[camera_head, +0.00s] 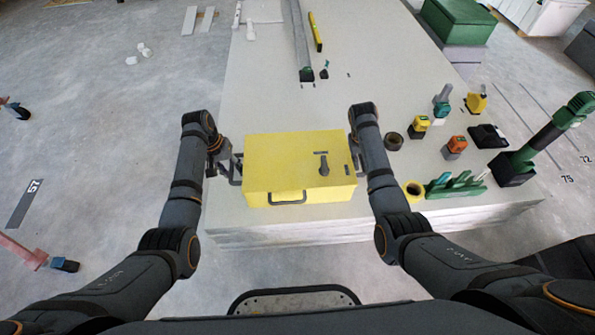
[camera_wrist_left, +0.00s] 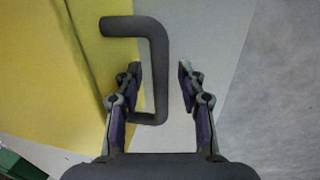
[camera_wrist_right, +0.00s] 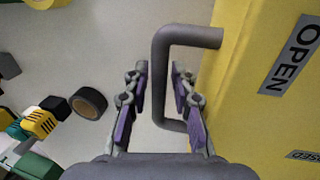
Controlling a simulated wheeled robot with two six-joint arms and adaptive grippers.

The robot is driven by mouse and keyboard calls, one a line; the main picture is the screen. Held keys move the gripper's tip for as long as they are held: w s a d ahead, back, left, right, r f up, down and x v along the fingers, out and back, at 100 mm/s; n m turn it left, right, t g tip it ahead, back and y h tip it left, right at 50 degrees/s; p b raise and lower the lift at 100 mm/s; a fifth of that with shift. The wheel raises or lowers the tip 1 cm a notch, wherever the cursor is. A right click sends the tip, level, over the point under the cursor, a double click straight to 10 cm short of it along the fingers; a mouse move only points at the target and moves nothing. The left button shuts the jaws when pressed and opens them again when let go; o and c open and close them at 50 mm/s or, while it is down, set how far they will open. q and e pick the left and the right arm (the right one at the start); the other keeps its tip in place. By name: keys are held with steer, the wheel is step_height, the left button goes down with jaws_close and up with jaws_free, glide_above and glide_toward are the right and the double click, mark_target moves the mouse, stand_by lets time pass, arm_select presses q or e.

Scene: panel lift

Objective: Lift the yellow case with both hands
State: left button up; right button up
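The yellow case (camera_head: 297,165) sits on the light slab stack (camera_head: 400,60) near its front edge, with a dark handle on its front. My left gripper (camera_head: 230,165) is beside the case's left side. In the left wrist view, the grey side handle (camera_wrist_left: 157,65) passes between the two fingers of the left gripper (camera_wrist_left: 160,78), which are open with gaps. My right gripper (camera_head: 354,152) is at the case's right side. In the right wrist view, the right gripper (camera_wrist_right: 160,78) has open fingers, with the other side handle (camera_wrist_right: 162,85) between them.
A long rail (camera_head: 301,45) and a yellow level (camera_head: 315,32) lie behind. The slab around the case's back is clear.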

arm_select(q)
steer(key=c, duration=0.6)
arm_select(e)
jaws_close()
arm_select(q)
jaws_close()
steer(key=shift+w+r, duration=0.1)
arm_select(e)
steer(key=shift+w+r, duration=0.1)
